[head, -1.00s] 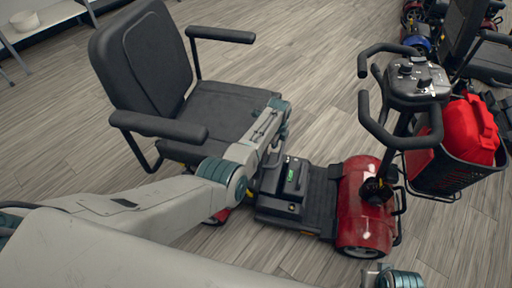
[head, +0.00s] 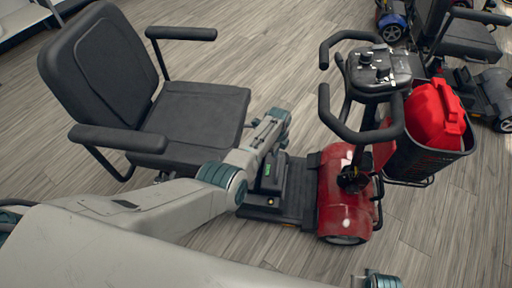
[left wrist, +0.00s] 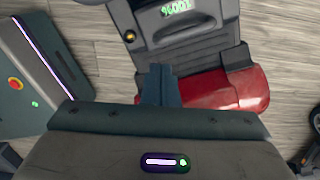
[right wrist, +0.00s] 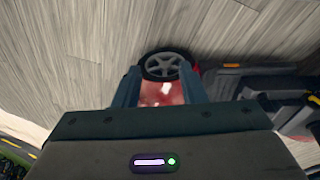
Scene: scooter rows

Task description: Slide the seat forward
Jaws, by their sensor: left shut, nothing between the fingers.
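The black scooter seat (head: 200,112) has a tall backrest (head: 100,75) and two armrests; it stands at the left in the head view, its front edge toward the tiller. My left gripper (head: 280,118) is just right of the seat's front edge there, over the deck area, apparently apart from the seat. My right gripper (right wrist: 160,88) is open and empty, facing a wheel (right wrist: 166,66) and red bodywork. The seat's underside and slide are hidden.
The scooter's red front body (head: 342,198) and tiller (head: 375,72) stand right of my left gripper. Other scooters (head: 465,40) stand at the upper right. Wood floor is clear at the lower right.

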